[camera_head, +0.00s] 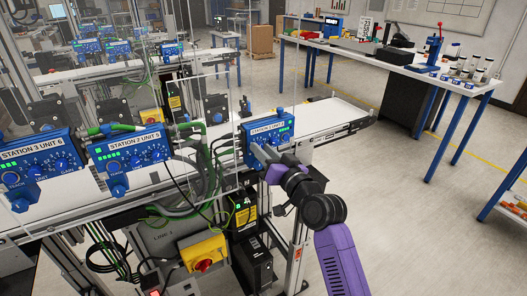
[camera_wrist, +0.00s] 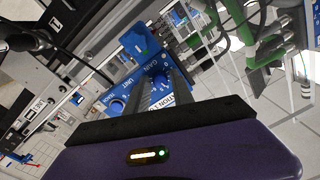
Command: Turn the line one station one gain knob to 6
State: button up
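The station 1 unit (camera_head: 284,128) is a blue box with green lights and knobs, mounted at the conveyor's near side. My gripper (camera_head: 262,152) is in front of its face and hides most of its lower part. In the wrist view my gripper (camera_wrist: 154,78) has its two grey fingers apart, reaching toward the unit's blue face. A blue knob (camera_wrist: 159,82) beside the GAIN label shows between the fingers. I cannot tell whether the fingertips touch it. The gain pointer's setting is too small to read.
The station 2 unit (camera_head: 130,158) and station 3 unit (camera_head: 42,168) stand to the left along the line. A yellow box with a red knob (camera_head: 203,252) hangs below, amid cables. A workbench (camera_head: 400,60) is at the back right.

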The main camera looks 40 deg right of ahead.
jog(key=b+v, duration=0.1)
jog(key=v, duration=0.6)
jog(key=shift+s+b, duration=0.3)
jog(key=shift+s, duration=0.1)
jog(key=shift+a, duration=0.1)
